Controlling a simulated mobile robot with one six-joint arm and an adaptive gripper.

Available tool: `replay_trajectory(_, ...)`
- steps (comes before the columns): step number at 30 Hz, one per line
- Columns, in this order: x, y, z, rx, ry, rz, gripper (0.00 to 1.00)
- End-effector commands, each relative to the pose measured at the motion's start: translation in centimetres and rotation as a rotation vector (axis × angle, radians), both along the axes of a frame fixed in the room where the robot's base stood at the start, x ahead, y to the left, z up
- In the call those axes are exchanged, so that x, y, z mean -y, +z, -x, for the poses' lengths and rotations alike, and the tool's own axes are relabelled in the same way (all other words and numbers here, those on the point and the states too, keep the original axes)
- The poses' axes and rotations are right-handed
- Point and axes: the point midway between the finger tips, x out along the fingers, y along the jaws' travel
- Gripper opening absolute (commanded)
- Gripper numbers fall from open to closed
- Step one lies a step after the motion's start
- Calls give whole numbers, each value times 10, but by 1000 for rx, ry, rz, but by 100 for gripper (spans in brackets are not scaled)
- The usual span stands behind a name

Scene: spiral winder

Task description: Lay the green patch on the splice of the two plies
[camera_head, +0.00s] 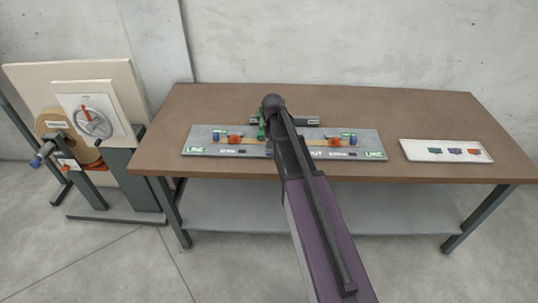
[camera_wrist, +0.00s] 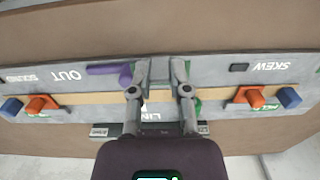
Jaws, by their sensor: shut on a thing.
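My gripper (camera_wrist: 160,68) is low over the middle of the grey board, its two fingers apart, on either side of a grey block (camera_wrist: 159,74) with a little green at its edges. The pale tan ply strip (camera_wrist: 222,97) runs along the board beneath it. The splice is covered by the fingers, and in the head view by my arm. A green part (camera_head: 261,129) shows beside the gripper there.
Orange clamps (camera_wrist: 250,98) and blue knobs (camera_wrist: 288,97) stand at both ends of the strip. A purple bar (camera_wrist: 108,69) lies beside the left finger. A grey bar (camera_head: 299,119) stands behind the board. The brown table (camera_head: 400,108) is clear between board and tray.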

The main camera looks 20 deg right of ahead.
Motion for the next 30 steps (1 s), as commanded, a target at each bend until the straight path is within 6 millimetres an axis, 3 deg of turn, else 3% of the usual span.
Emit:
replay_trajectory(1, 10, 6, -17, 0, -3, 0, 1)
replay_trajectory(3, 21, 11, -31, 0, 0, 0, 1)
replay_trajectory(12, 65, 25, -81, -1, 3, 0, 1)
replay_trajectory(19, 80, 28, -93, -1, 5, 0, 1)
replay_trajectory(30, 80, 28, -93, -1, 5, 0, 1)
